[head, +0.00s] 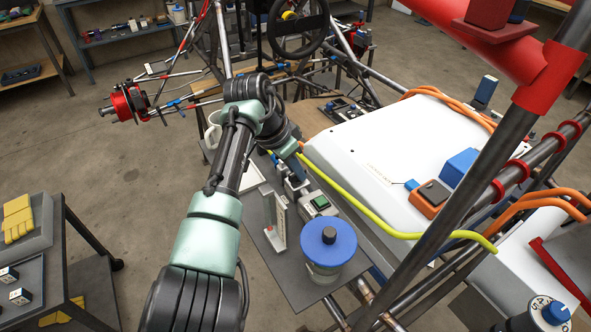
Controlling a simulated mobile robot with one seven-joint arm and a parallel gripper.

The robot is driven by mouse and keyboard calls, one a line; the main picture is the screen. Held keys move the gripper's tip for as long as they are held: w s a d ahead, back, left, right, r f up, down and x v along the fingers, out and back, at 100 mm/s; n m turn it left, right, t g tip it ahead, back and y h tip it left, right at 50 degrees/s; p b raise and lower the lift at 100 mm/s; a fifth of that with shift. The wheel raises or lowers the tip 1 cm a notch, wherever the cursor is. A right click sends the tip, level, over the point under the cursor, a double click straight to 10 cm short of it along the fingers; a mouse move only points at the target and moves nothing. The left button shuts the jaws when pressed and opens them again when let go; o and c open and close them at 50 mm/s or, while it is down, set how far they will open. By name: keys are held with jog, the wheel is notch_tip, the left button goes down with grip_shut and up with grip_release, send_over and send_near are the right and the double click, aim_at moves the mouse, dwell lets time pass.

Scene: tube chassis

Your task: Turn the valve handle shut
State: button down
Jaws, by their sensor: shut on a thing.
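My gripper (296,178) is at the end of my green and black arm, pointing down over the grey plate left of the white case. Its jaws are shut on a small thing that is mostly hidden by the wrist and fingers. Its place suggests the valve handle, but I cannot make out its shape or how far it is turned. The valve body below it is also too small and covered to tell apart.
A yellow hose (350,199) runs close to the gripper over the white case (350,140). A blue-lidded jar (328,246), a green-button box (318,204) and an upright white bracket (278,222) stand nearby. A dark tube (457,174) crosses at right.

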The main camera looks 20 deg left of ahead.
jog(key=shift+m+b, duration=0.35)
jog(key=shift+m, duration=0.25)
jog(key=shift+r, duration=0.1)
jog(key=c, duration=0.8)
grip_release()
jog(key=shift+g, duration=0.3)
jog(key=v, duration=1.3)
jog(key=shift+a+b, duration=0.2)
jog(key=shift+b, duration=0.2)
